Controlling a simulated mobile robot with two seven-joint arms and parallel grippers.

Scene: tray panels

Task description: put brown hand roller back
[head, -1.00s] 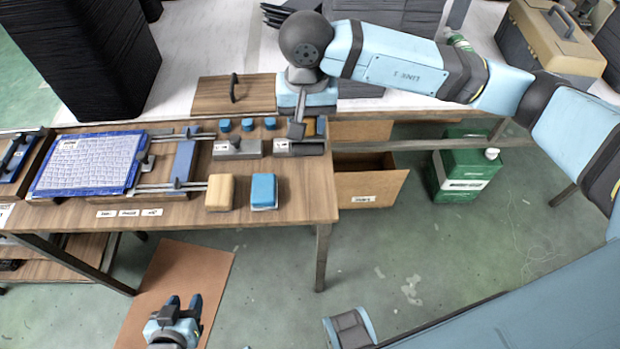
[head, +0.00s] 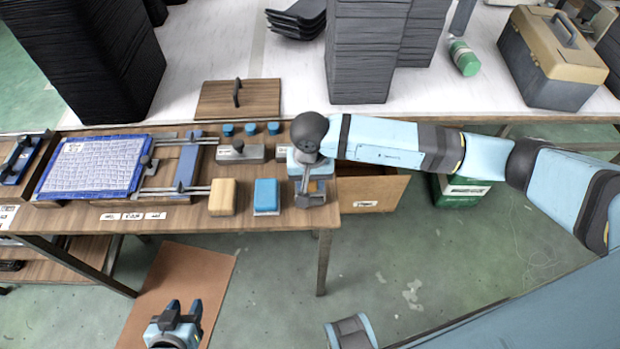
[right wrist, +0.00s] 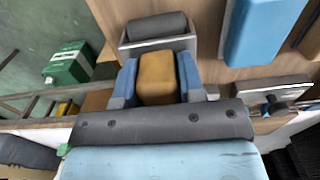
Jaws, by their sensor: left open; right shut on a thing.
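My right gripper (head: 312,186) is at the front right corner of the wooden table (head: 215,220). In the right wrist view its blue fingers (right wrist: 157,80) are shut on the brown handle block (right wrist: 156,72) of the hand roller. The roller's dark grey cylinder (right wrist: 156,27) shows just beyond the block in a light grey frame. In the head view the roller is mostly hidden by my gripper; its grey end (head: 311,200) shows below it. I cannot tell whether it touches the table. My left gripper (head: 183,310) is open and empty, low at the front.
A grey holder (head: 240,153) stands behind a tan block (head: 223,197) and a blue block (head: 266,196). Small blue pieces (head: 250,129) line the back. A blue-edged screen (head: 92,165) lies left. An open drawer (head: 375,190) juts out right of the table.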

